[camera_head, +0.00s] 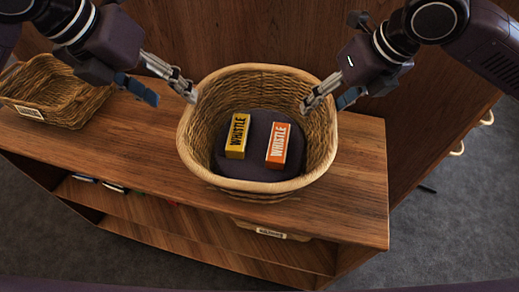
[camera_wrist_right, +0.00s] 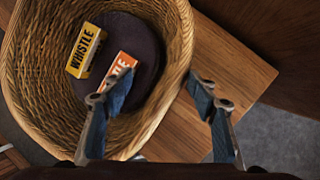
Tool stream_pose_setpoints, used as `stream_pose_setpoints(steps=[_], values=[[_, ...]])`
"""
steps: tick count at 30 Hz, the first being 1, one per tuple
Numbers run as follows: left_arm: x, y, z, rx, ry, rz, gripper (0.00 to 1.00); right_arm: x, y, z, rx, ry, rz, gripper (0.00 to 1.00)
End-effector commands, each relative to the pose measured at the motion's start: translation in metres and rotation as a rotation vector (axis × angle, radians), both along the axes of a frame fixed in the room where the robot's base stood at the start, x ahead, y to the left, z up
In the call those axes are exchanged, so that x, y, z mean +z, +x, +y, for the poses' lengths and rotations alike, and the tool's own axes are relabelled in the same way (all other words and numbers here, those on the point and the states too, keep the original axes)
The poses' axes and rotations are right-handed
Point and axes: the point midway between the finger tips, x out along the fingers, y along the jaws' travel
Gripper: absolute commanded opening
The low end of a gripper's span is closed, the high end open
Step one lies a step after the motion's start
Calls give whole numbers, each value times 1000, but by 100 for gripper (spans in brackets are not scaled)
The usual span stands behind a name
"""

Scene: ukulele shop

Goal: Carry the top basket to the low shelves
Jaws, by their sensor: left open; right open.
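A round wicker basket (camera_head: 188,143) stands on top of a wooden shelf unit. On a dark pad inside it lie a yellow whistle box (camera_head: 237,136) and an orange whistle box (camera_head: 277,146). My left gripper (camera_head: 172,92) is open at the basket's upper left rim. My right gripper (camera_head: 325,97) is open at the upper right rim. In the right wrist view, the basket's rim (camera_wrist_right: 186,40) runs up between the fingers of my right gripper (camera_wrist_right: 162,115), one finger over the inside and one outside. Whether the fingers touch the wicker is unclear.
A second wicker basket (camera_head: 55,92) with a white label stands on the unit at the left. Below the wooden top (camera_head: 350,205) are lower shelves (camera_head: 200,232) with a labelled basket (camera_head: 270,232) partly hidden. Grey carpet (camera_head: 440,230) is open at the right.

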Motion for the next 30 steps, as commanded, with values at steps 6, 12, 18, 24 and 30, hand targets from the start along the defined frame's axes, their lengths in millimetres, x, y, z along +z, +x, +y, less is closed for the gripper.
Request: stream_pose_setpoints(steps=[6,12,18,24,30], values=[[0,0,0,0,0,0,52,13,-3,-4,-1,1,-2,54],[0,0,0,0,0,0,52,49,-15,-15,-2,1,-5,54],[0,0,0,0,0,0,52,86,-28,-27,-1,1,-2,54],[0,0,0,0,0,0,52,106,-35,-33,-1,1,-1,54],[0,0,0,0,0,0,52,109,-37,-34,-1,0,1,54]])
